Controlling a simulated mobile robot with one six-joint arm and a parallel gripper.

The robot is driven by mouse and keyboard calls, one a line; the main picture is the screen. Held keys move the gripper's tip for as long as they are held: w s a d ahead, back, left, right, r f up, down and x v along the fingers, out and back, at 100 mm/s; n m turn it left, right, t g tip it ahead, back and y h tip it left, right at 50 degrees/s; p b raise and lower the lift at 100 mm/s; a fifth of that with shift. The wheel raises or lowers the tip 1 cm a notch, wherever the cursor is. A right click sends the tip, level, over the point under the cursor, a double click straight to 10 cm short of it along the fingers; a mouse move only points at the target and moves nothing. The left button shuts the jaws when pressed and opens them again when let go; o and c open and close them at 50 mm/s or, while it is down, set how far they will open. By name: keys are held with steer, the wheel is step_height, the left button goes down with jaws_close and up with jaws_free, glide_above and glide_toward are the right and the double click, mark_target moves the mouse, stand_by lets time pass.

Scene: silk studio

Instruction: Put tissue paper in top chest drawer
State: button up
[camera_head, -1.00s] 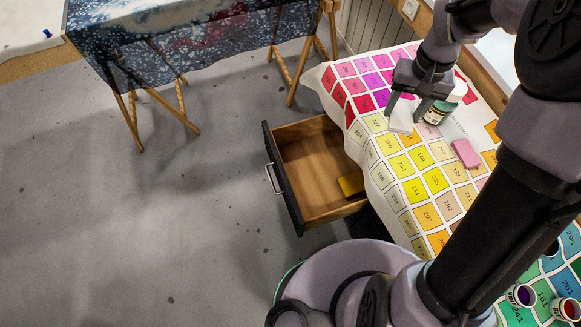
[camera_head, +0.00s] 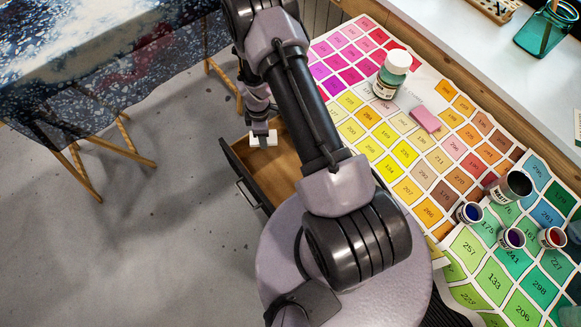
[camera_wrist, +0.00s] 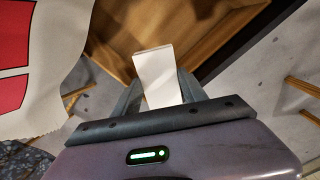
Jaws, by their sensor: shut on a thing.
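My gripper (camera_head: 262,138) is shut on the white tissue paper (camera_head: 264,139), a small flat white block. It is over the open top drawer (camera_head: 269,177), near its far end. In the wrist view the tissue paper (camera_wrist: 157,75) stands out between the fingers, with the wooden drawer (camera_wrist: 200,45) beyond and below it. The drawer's dark front with its handle faces left in the head view. My arm hides much of the drawer and the chest.
A table with a colour chart (camera_head: 410,150) bears a green-labelled jar (camera_head: 391,74), a pink block (camera_head: 426,119) and several paint pots. A trestle table with patterned cloth (camera_head: 110,55) stands at upper left. Grey floor on the left is free.

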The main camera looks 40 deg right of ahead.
mark_target(285, 186)
steer(key=s+f+n+b, duration=0.2)
steer(key=s+f, duration=0.1)
steer(key=f, duration=0.7)
steer(key=s+d+f+n+b, duration=0.1)
steer(key=s+f+n+b, duration=0.1)
steer(key=f, duration=0.8)
steer(key=s+d+f+n+b, duration=0.1)
steer(key=s+f+n+b, duration=0.1)
steer(key=f, duration=0.8)
steer(key=shift+s+f+n+b, duration=0.1)
steer(key=shift+s+n+b, duration=0.2)
steer(key=shift+s+b, duration=0.7)
steer(key=shift+r+p, duration=0.2)
steer(key=shift+p, duration=0.1)
steer(key=shift+f, duration=0.15)
steer(key=o, duration=1.3)
